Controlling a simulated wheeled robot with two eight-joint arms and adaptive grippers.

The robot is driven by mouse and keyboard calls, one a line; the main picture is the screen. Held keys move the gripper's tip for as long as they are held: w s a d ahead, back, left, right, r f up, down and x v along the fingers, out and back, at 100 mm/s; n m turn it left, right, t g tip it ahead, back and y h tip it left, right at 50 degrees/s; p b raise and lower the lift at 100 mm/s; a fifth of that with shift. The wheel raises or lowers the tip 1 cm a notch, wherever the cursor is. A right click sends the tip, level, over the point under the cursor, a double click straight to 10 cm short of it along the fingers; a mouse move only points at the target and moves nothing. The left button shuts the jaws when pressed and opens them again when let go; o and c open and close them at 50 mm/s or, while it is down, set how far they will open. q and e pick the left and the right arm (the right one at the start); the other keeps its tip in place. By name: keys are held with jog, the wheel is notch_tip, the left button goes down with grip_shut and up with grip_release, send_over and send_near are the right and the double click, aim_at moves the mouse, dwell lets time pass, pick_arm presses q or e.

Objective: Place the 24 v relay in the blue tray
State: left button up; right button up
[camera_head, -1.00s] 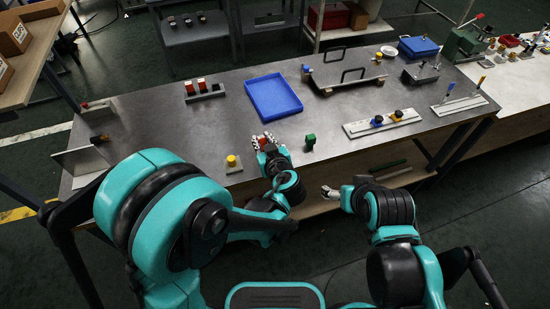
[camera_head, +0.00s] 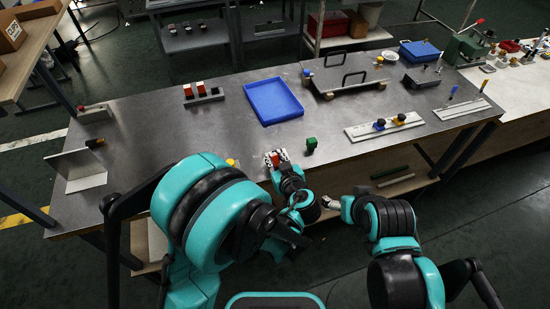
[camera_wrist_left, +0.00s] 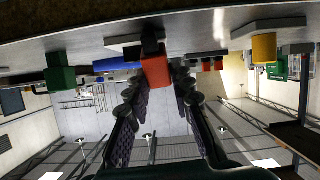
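A red-orange block (camera_wrist_left: 155,70) with a black part behind it stands between the two fingers of my left gripper (camera_wrist_left: 154,88) in the left wrist view. A finger lies on each side of it with a small gap, so the gripper looks open. I cannot read any label on the block. In the head view, the left gripper (camera_head: 275,158) is at the table's front edge with the red block between its fingers. The blue tray (camera_head: 273,101) lies flat and empty beyond it. My right gripper (camera_head: 329,202) is low in front of the table, too small to read.
A green block (camera_head: 311,145) stands right of the left gripper. A yellow-topped part (camera_head: 231,162) is left of it, partly behind my arm. Two red blocks sit in a grey rack (camera_head: 205,96). A handled plate (camera_head: 347,82) lies right of the tray.

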pick_arm(q)
jog(key=o, duration=0.3)
